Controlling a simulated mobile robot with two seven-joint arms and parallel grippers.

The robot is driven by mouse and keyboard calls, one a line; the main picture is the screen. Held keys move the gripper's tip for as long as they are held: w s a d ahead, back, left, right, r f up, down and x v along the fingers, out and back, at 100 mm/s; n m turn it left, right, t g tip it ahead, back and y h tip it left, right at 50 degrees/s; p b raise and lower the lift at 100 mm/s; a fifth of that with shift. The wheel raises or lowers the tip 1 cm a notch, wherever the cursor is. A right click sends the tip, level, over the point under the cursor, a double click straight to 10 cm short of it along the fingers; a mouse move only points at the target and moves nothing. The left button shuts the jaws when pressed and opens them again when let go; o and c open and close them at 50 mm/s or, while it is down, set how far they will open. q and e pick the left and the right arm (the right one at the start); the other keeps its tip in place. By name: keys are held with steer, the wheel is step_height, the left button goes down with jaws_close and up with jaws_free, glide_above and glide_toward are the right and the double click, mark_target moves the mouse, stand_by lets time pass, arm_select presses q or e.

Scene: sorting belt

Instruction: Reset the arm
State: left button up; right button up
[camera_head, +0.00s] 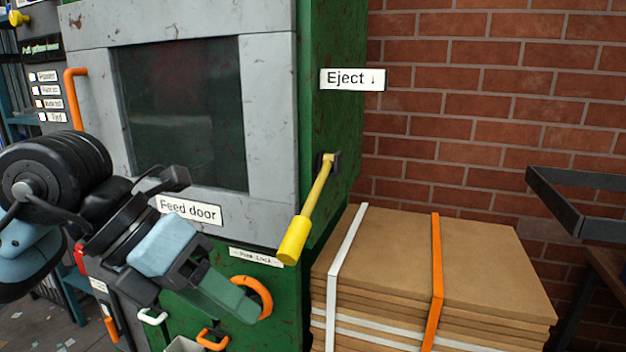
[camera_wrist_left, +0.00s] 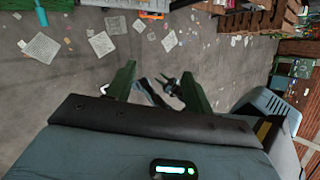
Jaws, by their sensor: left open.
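My left arm comes in from the left in the head view, and its left gripper (camera_head: 240,302) points down and to the right in front of the green machine's lower front. In the left wrist view the two green fingers of the left gripper (camera_wrist_left: 157,88) stand apart with nothing held between them. A yellow lever (camera_head: 311,210) on the machine's right side slants down and to the left, above and to the right of the gripper and apart from it. My right gripper is not in view.
The green machine (camera_head: 330,120) has a grey feed door (camera_head: 270,100) with an orange handle (camera_head: 75,98). An orange ring handle (camera_head: 265,292) is close by the gripper. Strapped cardboard (camera_head: 490,265) stands right, before a brick wall. Papers (camera_wrist_left: 103,43) litter the floor.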

arm_select(q)
steer(key=s+d+f+n+g+h+p, duration=0.15)
steer(key=s+d+n+g+h, duration=0.4)
steer(key=h, duration=0.75)
steer(key=w+a+f+n+t+y+p, duration=0.2)
steer(key=a+f+n+t+y, duration=0.35)
steer(key=f+n+t, duration=0.7)
steer(key=w+a+f+n+t+y+p, duration=0.2)
steer(key=a+f+n+t+y, duration=0.2)
steer(key=f+n+t+y, duration=0.8)
steer(key=s+a+f+n+g, duration=0.2)
steer(key=s+f+n+g, duration=0.1)
steer(key=s+f, duration=0.3)
steer(key=s+a+f+n+g+y, duration=0.1)
steer(key=s+a+f+n+g, duration=0.1)
steer(key=s+f, duration=0.4)
steer(key=s+a+f+n+g+p, duration=0.1)
steer(key=s+f+n+g, duration=0.4)
steer(key=s, duration=0.6)
step_height(320, 180, down, 2)
steer(key=shift+s+a+f+g, duration=0.15)
steer(key=shift+a+g, duration=0.45)
steer(key=shift+a, duration=0.3)
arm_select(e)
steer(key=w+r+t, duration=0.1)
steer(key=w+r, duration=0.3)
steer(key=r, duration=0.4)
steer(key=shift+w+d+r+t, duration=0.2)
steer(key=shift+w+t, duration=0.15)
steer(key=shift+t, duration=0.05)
